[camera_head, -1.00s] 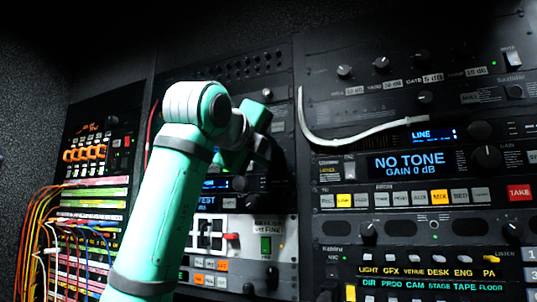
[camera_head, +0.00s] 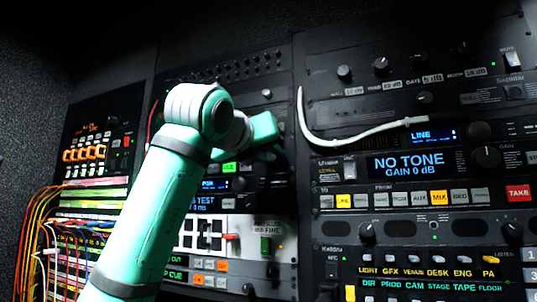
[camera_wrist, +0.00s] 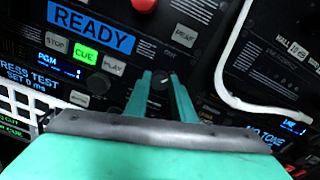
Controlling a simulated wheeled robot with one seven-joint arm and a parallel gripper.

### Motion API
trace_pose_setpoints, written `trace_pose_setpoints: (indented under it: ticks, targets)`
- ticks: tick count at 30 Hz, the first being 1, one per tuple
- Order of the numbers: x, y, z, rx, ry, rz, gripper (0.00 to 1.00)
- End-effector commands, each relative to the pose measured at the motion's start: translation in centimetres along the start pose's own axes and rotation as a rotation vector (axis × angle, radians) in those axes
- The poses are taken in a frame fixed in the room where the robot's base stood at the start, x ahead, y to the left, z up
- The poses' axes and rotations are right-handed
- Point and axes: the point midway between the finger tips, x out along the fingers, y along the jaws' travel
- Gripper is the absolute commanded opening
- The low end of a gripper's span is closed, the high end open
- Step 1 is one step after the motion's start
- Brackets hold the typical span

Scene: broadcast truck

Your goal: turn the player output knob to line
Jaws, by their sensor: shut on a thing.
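The player is the dark unit with a blue READY display (camera_wrist: 95,28) and STOP, CUE and PLAY buttons in the wrist view; the CUE button (camera_wrist: 85,54) is lit green. A dark round knob (camera_wrist: 160,80) on its panel sits between my fingertips. My gripper (camera_wrist: 160,84) is shut on this knob, one finger on each side. The knob's label and pointer are too small or hidden to read. In the head view my gripper (camera_head: 268,133) is at the rack, and my arm hides much of the player.
A white cable (camera_head: 345,135) hangs in a curve just right of my gripper. A second knob (camera_wrist: 99,83) sits beside the PGM display (camera_wrist: 60,65). A red button (camera_wrist: 144,4) is above. A NO TONE display (camera_head: 410,164) and several knobs are on the right rack.

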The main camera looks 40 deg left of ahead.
Motion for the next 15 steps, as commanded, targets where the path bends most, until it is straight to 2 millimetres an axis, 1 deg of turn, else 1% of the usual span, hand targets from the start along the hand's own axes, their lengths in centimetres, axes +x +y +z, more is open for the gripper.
trace_pose_setpoints:
  ticks: [1, 7, 15]
  targets:
    - [0.04, 0.27, -0.19, 0.016, 0.006, 0.004, 0.00]
    - [0.06, 0.30, -0.21, 0.062, 0.005, 0.004, 0.00]
    - [0.11, 0.20, -0.24, 0.072, 0.005, 0.003, 0.00]
